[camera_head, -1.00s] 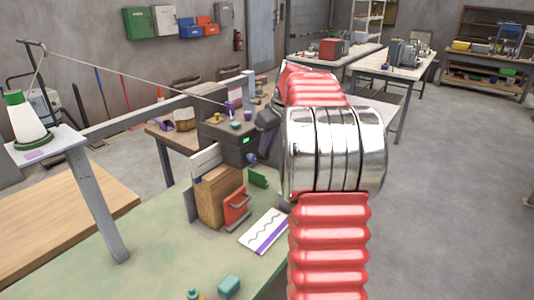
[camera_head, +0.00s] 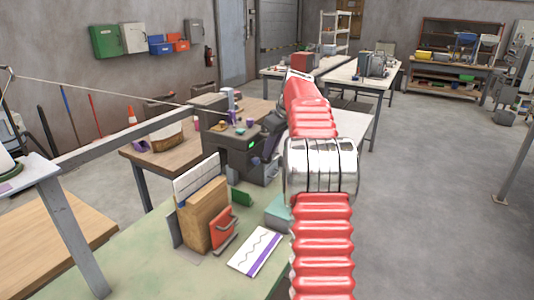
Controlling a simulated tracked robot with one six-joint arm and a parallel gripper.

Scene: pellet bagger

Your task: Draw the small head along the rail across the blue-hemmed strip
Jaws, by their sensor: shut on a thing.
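My red-sleeved arm reaches away from me to the dark machine (camera_head: 232,142) with a small green display. My dark gripper (camera_head: 266,146) is at the machine's right front, partly hidden by my arm. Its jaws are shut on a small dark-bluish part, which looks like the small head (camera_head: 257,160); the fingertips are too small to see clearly. The rail cannot be made out. A white strip (camera_head: 252,248) with a wavy line and a purple-blue hem lies on the green bench top, nearer to me than the gripper and apart from it.
On the green bench (camera_head: 140,262) stand a wooden block (camera_head: 207,212), an orange-red handled piece (camera_head: 223,228) and a teal box (camera_head: 277,212) beside my arm. A grey post stand (camera_head: 70,230) is at left. A cord spans the upper left.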

